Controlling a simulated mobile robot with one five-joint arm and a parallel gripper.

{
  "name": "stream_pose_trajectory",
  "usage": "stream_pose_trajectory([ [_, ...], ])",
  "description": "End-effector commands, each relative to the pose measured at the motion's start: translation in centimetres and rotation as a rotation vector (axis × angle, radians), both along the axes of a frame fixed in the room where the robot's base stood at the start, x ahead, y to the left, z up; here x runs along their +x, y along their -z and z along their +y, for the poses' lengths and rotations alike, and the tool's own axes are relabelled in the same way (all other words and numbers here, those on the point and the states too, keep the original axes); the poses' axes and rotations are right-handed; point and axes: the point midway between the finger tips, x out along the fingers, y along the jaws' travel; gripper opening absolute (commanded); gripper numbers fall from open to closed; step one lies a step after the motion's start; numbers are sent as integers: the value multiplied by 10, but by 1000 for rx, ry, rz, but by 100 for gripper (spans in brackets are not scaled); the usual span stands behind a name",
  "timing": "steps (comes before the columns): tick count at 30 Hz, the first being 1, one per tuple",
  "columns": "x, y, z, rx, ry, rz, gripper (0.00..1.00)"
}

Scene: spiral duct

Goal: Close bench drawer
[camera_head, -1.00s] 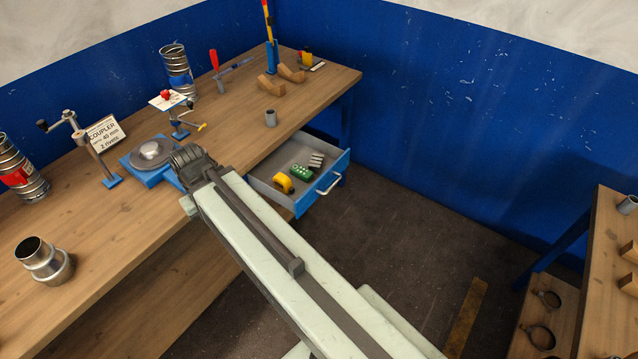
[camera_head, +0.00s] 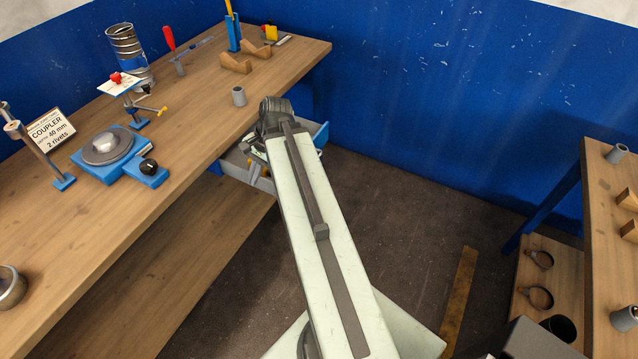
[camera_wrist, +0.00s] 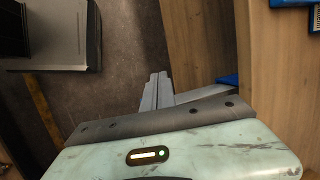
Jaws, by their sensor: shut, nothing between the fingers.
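The bench drawer (camera_head: 237,164) stands open under the right part of the wooden bench in the head view. A corner of its blue front (camera_head: 321,134) shows to the right of my arm. My arm hides most of the drawer, including its handle and most of its contents. My gripper's grey fingers (camera_wrist: 156,90) are together and empty in the wrist view. A blue piece lies just right of them, but I cannot tell whether they touch the drawer. In the head view my gripper is hidden behind the arm.
A second bench (camera_head: 612,220) stands at right. Dark floor (camera_head: 410,215) between them is largely clear.

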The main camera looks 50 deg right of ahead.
Motion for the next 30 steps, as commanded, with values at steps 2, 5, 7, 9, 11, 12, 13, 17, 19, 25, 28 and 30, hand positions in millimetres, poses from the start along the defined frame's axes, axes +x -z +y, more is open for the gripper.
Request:
stream_pose_trajectory([
  [2,-21,37,-61,117,309,-4,0],
  [5,-53,55,-127,282,679,-14,0],
  [7,-79,63,-169,400,907,-26,0],
  [9,-105,69,-203,507,1096,-37,0],
  [11,-124,71,-226,588,1221,-47,0],
  [12,-135,71,-238,632,1289,-53,0],
  [13,-142,71,-245,661,1328,-56,0],
  [17,-159,68,-261,733,1424,-64,0],
  [19,-161,67,-263,742,1436,-65,0],
  [25,-152,77,-260,740,1432,-64,0],
  [28,-138,92,-256,740,1431,-63,0],
  [30,-127,103,-253,739,1430,-62,0],
])
